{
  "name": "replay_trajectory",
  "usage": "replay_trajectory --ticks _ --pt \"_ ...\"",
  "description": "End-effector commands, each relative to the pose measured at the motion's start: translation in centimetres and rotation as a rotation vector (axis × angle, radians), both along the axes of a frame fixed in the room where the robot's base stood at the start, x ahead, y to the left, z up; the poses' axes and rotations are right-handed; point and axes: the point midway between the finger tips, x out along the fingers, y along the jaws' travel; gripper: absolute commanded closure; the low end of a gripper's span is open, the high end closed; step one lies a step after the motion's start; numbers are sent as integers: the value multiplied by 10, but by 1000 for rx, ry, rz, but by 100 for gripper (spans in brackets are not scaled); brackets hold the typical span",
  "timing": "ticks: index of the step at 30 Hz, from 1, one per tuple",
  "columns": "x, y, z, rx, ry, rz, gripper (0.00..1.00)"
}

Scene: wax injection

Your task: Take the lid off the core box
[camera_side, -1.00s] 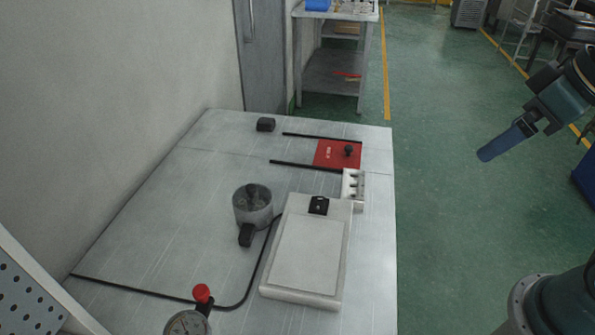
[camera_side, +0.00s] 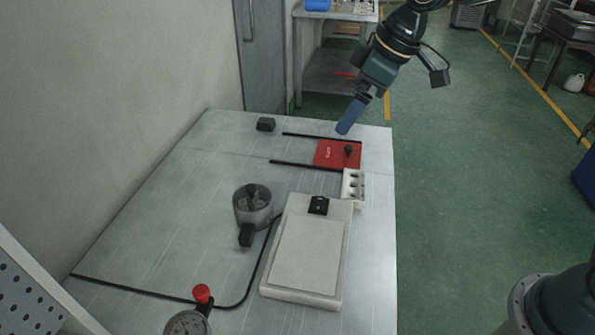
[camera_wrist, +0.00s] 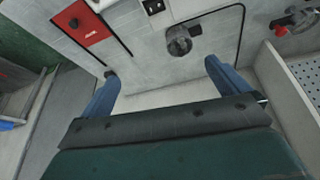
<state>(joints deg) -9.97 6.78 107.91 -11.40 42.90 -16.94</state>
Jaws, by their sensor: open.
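A flat red lid-like plate (camera_side: 333,152) with a black knob (camera_side: 348,150) lies between two black rails at the far right of the table. I take it for the core box lid; the box under it cannot be made out. The red plate also shows in the wrist view (camera_wrist: 88,26) at upper left. My gripper (camera_side: 344,130) is above and just behind the red plate in the side view, not touching it. Its blue fingers (camera_wrist: 162,68) are spread in the wrist view with nothing between them.
A white block with holes (camera_side: 353,190) stands just in front of the plate. A grey pot (camera_side: 253,206), a large white slab (camera_side: 309,250) and a black block (camera_side: 266,124) are on the table (camera_side: 180,215). A gauge (camera_side: 187,325) stands at the front.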

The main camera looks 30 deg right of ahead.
Motion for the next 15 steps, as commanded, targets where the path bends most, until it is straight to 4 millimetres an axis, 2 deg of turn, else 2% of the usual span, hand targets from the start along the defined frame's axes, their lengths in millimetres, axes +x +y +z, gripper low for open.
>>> replay_trajectory --ticks 6,15 --pt "42 33 -33 0 16 116 0" --pt "87 79 -90 5 29 270 0"
